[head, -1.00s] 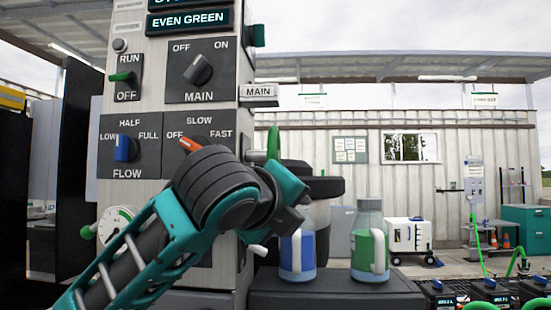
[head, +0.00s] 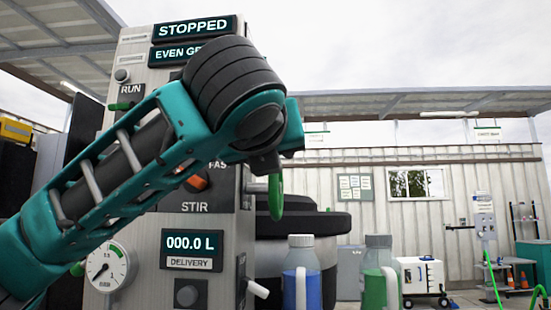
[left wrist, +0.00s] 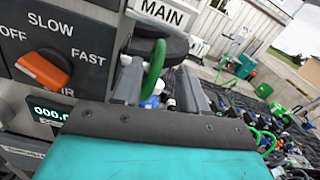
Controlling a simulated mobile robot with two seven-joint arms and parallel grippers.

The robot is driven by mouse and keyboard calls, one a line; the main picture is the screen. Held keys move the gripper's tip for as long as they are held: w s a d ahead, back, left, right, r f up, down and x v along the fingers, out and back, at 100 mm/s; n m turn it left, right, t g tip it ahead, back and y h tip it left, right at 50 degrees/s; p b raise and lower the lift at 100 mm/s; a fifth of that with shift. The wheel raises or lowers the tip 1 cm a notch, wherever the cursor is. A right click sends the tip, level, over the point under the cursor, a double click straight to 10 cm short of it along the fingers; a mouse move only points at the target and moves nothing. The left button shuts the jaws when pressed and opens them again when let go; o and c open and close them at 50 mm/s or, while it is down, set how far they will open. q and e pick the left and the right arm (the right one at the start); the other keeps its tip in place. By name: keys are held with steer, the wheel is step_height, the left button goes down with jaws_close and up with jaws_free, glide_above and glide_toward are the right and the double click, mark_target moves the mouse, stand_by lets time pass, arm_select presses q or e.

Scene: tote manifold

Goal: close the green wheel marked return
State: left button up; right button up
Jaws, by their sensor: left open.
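A green wheel (head: 276,197), seen nearly edge-on, sticks out from the right side of the grey control column (head: 135,210). No "return" mark is readable on it. It also shows in the left wrist view (left wrist: 154,68), between the fingers of my left gripper (left wrist: 160,82), below a MAIN label (left wrist: 163,12). That gripper is open, and I cannot tell whether it touches the wheel. In the head view my left forearm and wrist cross the column, and the gripper is mostly hidden behind the wrist.
The column carries an orange STIR knob (head: 197,182), a delivery display (head: 191,250), a gauge (head: 108,267) and a white lever (head: 257,289). A blue bottle (head: 301,282) and a green bottle (head: 380,282) stand right of it. A dark tank is behind.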

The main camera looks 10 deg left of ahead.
mark_target(264, 188)
arm_select(q)
steer(key=w, duration=0.6)
steer(key=shift+w+p, duration=0.3)
steer(key=shift+w, duration=0.1)
jaws_close()
